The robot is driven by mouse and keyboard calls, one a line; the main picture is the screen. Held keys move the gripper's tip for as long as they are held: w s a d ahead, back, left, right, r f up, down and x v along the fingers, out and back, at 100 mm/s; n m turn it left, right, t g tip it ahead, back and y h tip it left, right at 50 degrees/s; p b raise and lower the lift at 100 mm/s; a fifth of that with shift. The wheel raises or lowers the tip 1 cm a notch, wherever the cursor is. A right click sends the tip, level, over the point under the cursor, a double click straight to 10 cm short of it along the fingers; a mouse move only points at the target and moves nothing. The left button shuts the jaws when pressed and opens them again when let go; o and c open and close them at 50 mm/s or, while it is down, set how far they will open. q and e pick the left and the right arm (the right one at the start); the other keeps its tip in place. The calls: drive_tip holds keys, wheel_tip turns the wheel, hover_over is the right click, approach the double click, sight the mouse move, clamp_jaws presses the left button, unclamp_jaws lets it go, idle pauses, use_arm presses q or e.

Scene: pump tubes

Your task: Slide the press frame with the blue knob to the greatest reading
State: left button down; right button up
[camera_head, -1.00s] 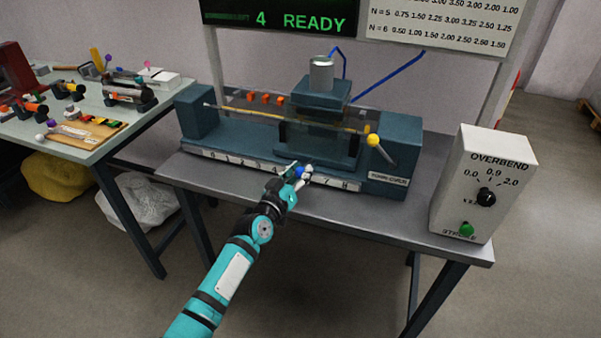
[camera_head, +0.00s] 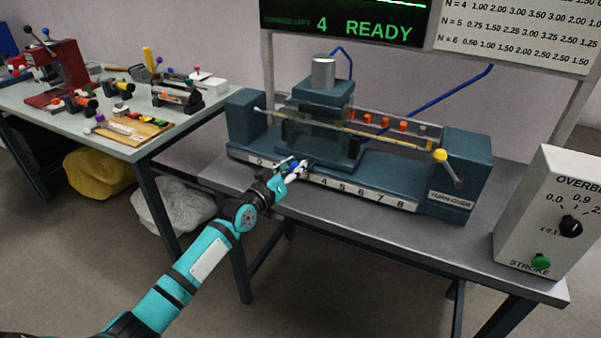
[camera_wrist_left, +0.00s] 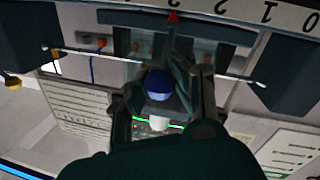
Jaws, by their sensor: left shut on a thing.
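The dark teal press frame (camera_head: 322,112) stands on the bench rail, left of the rail's middle, with a grey cylinder on top. Its blue knob (camera_head: 294,164) is at the front, and it also shows in the left wrist view (camera_wrist_left: 159,84). My left gripper (camera_head: 297,170) is shut on the blue knob, with a finger on each side in the wrist view (camera_wrist_left: 163,97). The white number scale (camera_head: 350,190) runs below; 4 to 8 lie right of the gripper, which hides some lower numbers. A red pointer (camera_wrist_left: 174,17) is beside the 2. My right gripper is out of view.
A yellow-knobbed lever (camera_head: 441,156) stands at the rail's right end. The white OVERBEND box (camera_head: 545,225) is further right. The screen (camera_head: 345,22) reads "4 READY". The scale's right side is clear in front. A cluttered table (camera_head: 50,110) stands left.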

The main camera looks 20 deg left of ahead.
use_arm(q)
drive_tip(key=shift+d, duration=0.2)
drive_tip(key=c, duration=1)
unclamp_jaws()
drive_tip(key=s, duration=0.4)
drive_tip(key=s+a, duration=0.1)
drive_tip(key=s, duration=0.3)
drive_tip(key=s+a, duration=0.1)
drive_tip(key=s, duration=0.3)
drive_tip(key=shift+a, duration=0.2)
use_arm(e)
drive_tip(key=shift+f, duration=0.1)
use_arm(q)
drive_tip(key=shift+w, duration=0.1)
